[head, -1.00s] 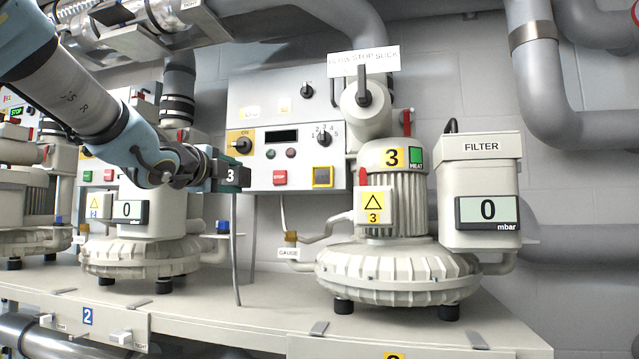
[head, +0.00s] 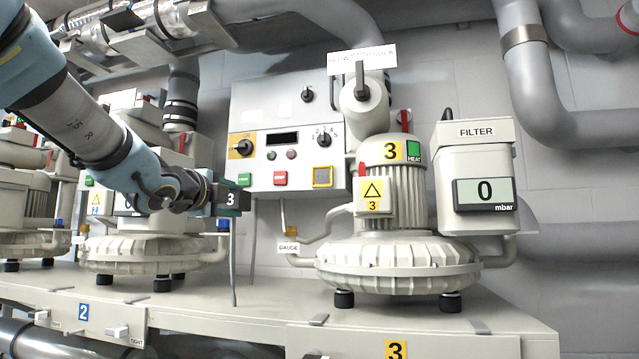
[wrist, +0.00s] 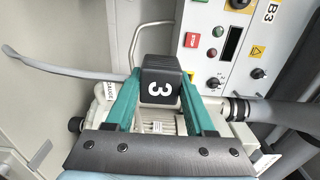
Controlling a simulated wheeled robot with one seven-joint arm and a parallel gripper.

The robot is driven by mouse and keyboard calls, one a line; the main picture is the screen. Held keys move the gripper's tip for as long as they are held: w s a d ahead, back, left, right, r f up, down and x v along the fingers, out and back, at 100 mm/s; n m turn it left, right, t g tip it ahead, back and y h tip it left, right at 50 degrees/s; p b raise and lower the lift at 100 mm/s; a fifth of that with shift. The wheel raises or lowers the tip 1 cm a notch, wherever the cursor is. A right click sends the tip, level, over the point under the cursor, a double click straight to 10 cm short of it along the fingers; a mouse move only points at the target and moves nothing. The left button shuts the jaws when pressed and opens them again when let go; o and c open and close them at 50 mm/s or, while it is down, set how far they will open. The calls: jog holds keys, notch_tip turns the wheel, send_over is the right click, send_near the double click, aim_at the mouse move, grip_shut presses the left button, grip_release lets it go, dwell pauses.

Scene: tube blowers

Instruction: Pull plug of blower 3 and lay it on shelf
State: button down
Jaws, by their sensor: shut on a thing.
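My gripper (head: 218,198) is shut on a dark plug (head: 232,198) marked with a white 3. In the wrist view the plug (wrist: 160,82) sits between my gripper's two green fingers (wrist: 158,100). The plug is held in the air in front of the lower left of the control panel (head: 285,150), left of blower 3 (head: 395,265). A grey cable (head: 234,262) hangs from the plug down to the shelf (head: 255,310). The cable also shows in the wrist view (wrist: 65,72), running off to the left.
A bare stretch of shelf lies between blower 2 (head: 150,255) and blower 3. A gauge pipe with a GAUGE label (head: 288,247) sticks out left of blower 3. The filter box (head: 475,150) stands at the right.

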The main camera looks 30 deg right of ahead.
jog(key=b, duration=1.5)
send_over(229, 312)
jog(key=shift+s+f, duration=0.15)
jog(key=shift+f, duration=7.95)
jog(key=shift+f+b, duration=1.4)
jog(key=shift+b, duration=0.35)
jog(key=shift+r, duration=0.2)
jog(key=shift+r+p, duration=2.3)
jog(key=shift+r, duration=0.1)
